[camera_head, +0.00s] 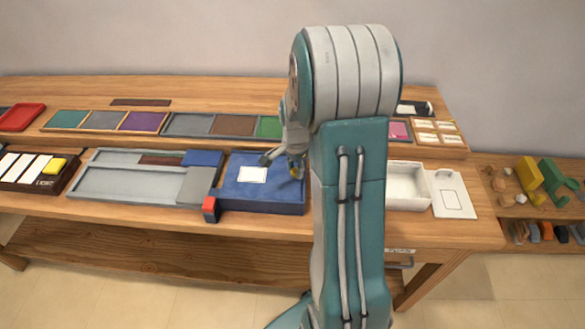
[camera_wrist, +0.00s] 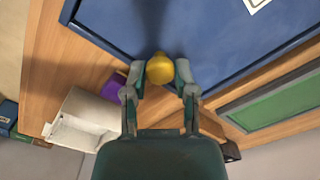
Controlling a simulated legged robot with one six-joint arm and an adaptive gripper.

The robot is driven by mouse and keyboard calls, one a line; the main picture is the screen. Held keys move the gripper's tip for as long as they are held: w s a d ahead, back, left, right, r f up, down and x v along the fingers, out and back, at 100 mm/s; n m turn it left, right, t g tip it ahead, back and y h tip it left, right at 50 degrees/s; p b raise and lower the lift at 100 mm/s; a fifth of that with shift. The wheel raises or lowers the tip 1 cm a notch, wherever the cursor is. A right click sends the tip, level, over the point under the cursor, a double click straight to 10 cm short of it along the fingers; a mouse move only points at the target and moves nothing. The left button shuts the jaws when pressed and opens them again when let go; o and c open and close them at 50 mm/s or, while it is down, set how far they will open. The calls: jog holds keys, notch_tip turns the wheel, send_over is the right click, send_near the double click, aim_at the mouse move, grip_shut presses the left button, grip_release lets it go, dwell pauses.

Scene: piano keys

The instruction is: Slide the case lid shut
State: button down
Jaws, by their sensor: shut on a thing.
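The blue case (camera_head: 263,197), with a white label (camera_head: 252,174) on its flat top, lies on the wooden table left of my arm. The same blue surface fills the top of the wrist view (camera_wrist: 205,30). My gripper (camera_head: 290,166) is low over the right part of the blue top. In the wrist view, my gripper (camera_wrist: 160,78) is shut on a rounded yellow knob (camera_wrist: 160,68), with one finger on each side. The knob is at the edge of the blue surface; its base is hidden. My arm covers the right end of the case in the head view.
A grey tray (camera_head: 120,187) stands left of the case. A row of coloured panels (camera_head: 228,125) runs behind. A white open box (camera_head: 408,187) stands to the right.

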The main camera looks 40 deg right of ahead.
jog(key=c, duration=0.5)
grip_release()
jog(key=shift+s+d, duration=0.1)
jog(key=shift+s, duration=0.05)
jog(key=shift+o, duration=0.4)
jog(key=shift+d, duration=0.15)
notch_tip(320, 180, up, 12)
jog(key=shift+f, duration=0.15)
